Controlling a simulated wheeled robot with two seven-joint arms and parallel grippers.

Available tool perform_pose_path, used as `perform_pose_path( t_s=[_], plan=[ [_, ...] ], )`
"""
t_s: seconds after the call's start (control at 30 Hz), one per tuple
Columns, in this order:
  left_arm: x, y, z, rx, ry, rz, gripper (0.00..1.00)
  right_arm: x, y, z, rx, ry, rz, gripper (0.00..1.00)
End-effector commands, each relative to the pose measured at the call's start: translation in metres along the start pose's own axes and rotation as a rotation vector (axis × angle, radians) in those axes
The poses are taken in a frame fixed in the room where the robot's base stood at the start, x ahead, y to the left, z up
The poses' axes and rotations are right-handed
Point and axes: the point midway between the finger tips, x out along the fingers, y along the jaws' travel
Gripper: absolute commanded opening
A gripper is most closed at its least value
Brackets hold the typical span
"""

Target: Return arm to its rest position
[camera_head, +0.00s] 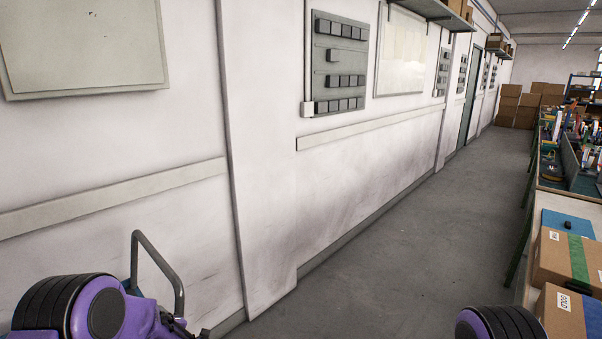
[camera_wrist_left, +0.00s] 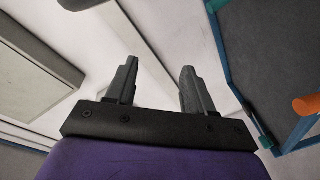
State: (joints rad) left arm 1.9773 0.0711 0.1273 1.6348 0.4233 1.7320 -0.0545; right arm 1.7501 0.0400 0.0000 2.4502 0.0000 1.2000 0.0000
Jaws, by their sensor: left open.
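My left gripper shows in the left wrist view (camera_wrist_left: 155,80). Its two dark fingers stand apart with nothing between them. Behind them is a pale wall surface. In the head view my left arm, purple with black ribbed joints, is at the bottom left, close to the white wall (camera_head: 185,120). Its gripper cannot be made out there. Part of my right arm shows at the bottom edge, right of centre, and its gripper is outside the view.
A grey metal rail (camera_head: 165,262) rises beside my left arm. At the right a long workbench (camera_head: 527,215) carries cardboard boxes (camera_head: 555,258) and a blue mat (camera_head: 563,222). A grey floor aisle (camera_head: 420,225) runs clear between wall and bench. More boxes (camera_head: 518,106) are stacked far back.

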Motion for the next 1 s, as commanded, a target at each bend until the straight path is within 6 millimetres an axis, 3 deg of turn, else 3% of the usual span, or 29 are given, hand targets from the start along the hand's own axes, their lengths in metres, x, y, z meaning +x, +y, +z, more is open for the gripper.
perform_pose_path(
  t_s=[0.1, 0.23, 0.33, 0.4, 0.5, 0.6, 0.7, 0.97, 1.0],
  plan=[
    [-0.037, -0.077, 0.042, 0.248, -0.258, 0.014, 0.53, 0.015, -0.002, 0.006, 0.0, 0.0, 0.0, 0.43],
    [-0.099, -0.176, 0.066, 0.523, -0.574, -0.007, 0.53, 0.03, -0.003, 0.012, 0.0, 0.0, 0.0, 0.43],
    [-0.153, -0.251, 0.063, 0.708, -0.8, -0.049, 0.53, 0.041, -0.004, 0.017, 0.0, 0.0, 0.0, 0.43],
    [-0.19, -0.298, 0.05, 0.819, -0.939, -0.088, 0.53, 0.05, -0.004, 0.02, 0.0, 0.0, 0.0, 0.43],
    [-0.234, -0.35, 0.025, 0.939, -1.089, -0.146, 0.53, 0.06, -0.005, 0.025, 0.0, 0.0, 0.0, 0.43],
    [-0.259, -0.384, 0.004, 1.008, -1.158, -0.199, 0.53, 0.071, -0.006, 0.029, 0.0, 0.0, 0.0, 0.43],
    [-0.265, -0.404, 0.002, 1.034, -1.172, -0.225, 0.53, 0.08, -0.007, 0.033, 0.0, 0.0, 0.0, 0.43],
    [-0.266, -0.403, -0.001, 1.035, -1.172, -0.228, 0.53, 0.076, -0.007, 0.031, 0.0, 0.0, 0.0, 0.43],
    [-0.266, -0.403, -0.001, 1.034, -1.171, -0.228, 0.43, 0.076, -0.007, 0.031, 0.0, 0.0, 0.0, 0.43]
  ],
)
